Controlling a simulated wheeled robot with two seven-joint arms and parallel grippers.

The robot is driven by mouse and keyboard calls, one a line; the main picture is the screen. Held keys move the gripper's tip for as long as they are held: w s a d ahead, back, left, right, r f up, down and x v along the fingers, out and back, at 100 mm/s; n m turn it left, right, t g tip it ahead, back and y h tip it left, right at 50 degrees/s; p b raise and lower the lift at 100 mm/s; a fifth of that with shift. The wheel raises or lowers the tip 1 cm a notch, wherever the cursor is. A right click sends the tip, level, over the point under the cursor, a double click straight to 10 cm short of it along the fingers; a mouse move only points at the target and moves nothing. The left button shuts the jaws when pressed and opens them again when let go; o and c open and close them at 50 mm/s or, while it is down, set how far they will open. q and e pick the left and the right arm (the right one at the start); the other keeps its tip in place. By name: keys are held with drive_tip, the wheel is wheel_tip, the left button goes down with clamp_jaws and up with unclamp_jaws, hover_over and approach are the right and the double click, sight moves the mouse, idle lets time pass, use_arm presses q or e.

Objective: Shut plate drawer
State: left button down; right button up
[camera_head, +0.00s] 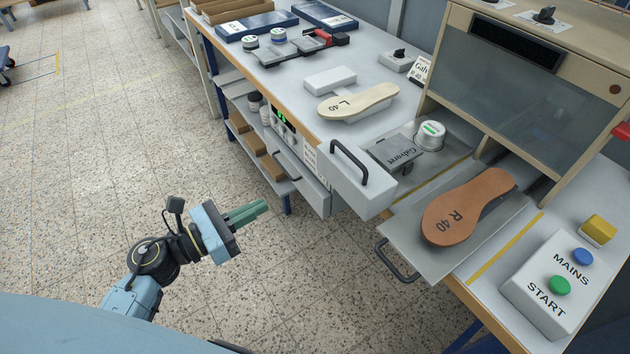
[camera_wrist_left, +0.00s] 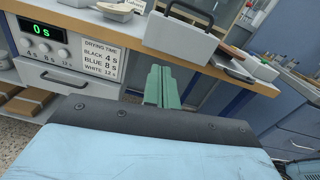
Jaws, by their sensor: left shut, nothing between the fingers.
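A light grey drawer (camera_head: 345,183) with a dark bar handle sticks out from the bench front, pulled open; I take it as the plate drawer. A dark grey plate (camera_head: 395,152) with lettering lies just behind its front; whether it lies inside, I cannot tell. The drawer front also shows at the top of the left wrist view (camera_wrist_left: 178,40). My left gripper (camera_head: 247,213) is shut and empty, its green fingers together, in the air over the floor, left of the drawer and apart from it. The fingers (camera_wrist_left: 162,86) appear below the drawer front in the wrist view. My right gripper is out of view.
A grey sliding tray (camera_head: 420,252) with a brown R 40 insole (camera_head: 465,210) and its own handle juts out right of the drawer. A drying unit with a display (camera_wrist_left: 40,32) is at the left. A START/MAINS box (camera_head: 555,285) stands at right. Floor before the bench is clear.

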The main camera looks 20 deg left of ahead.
use_arm(q)
drive_tip(key=m, duration=0.1)
drive_tip(key=p, duration=0.1)
approach(329, 172)
drive_tip(key=x, duration=0.5)
drive_tip(key=shift+w+d, duration=0.1)
drive_tip(key=shift+w, duration=0.3)
drive_tip(key=shift+w+d, duration=0.35)
drive_tip(key=shift+w, duration=0.1)
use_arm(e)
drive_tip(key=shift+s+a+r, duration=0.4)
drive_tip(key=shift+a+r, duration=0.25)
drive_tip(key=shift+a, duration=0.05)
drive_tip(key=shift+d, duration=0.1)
